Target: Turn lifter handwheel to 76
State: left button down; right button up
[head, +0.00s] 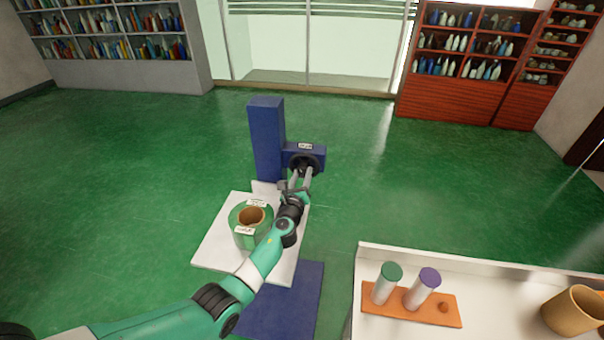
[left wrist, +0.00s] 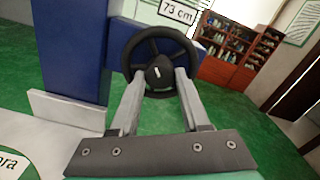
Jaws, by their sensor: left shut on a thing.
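The black lifter handwheel (left wrist: 125,61) sits on the front of the blue lifter column's side box (head: 318,153). In the left wrist view it has spokes and a dark hub with a small white mark. A label above it reads 73 cm (left wrist: 178,11). In the head view the handwheel (head: 304,161) is partly covered by my arm. My left gripper (left wrist: 167,78) is shut on the handwheel's hub, with one finger on each side. My right gripper is not in view.
A white platform (head: 218,247) on the lifter carries a green roll (head: 246,238) with a brown core. A white table (head: 480,280) at the right holds an orange rack with two capped cylinders (head: 386,284) and a tan mug (head: 572,311).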

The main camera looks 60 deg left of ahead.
pick_arm(q)
jog(key=m+p, duration=0.1)
jog(key=m, duration=0.5)
jog(key=shift+r+m+p, duration=0.15)
jog(key=shift+m+p, duration=0.15)
jog(key=shift+p, duration=0.05)
jog(key=m+p, duration=0.1)
jog(key=m, duration=0.5)
jog(key=shift+a+p, duration=0.1)
jog(key=shift+p, duration=0.2)
jog(key=m+p, duration=0.1)
jog(key=m, duration=0.5)
jog(key=shift+m+p, duration=0.3)
jog(key=m+p, duration=0.1)
jog(key=m, duration=0.4)
jog(key=shift+s+m, duration=0.1)
jog(key=shift+m, duration=0.3)
jog(key=shift+c, duration=1.9)
grip_release()
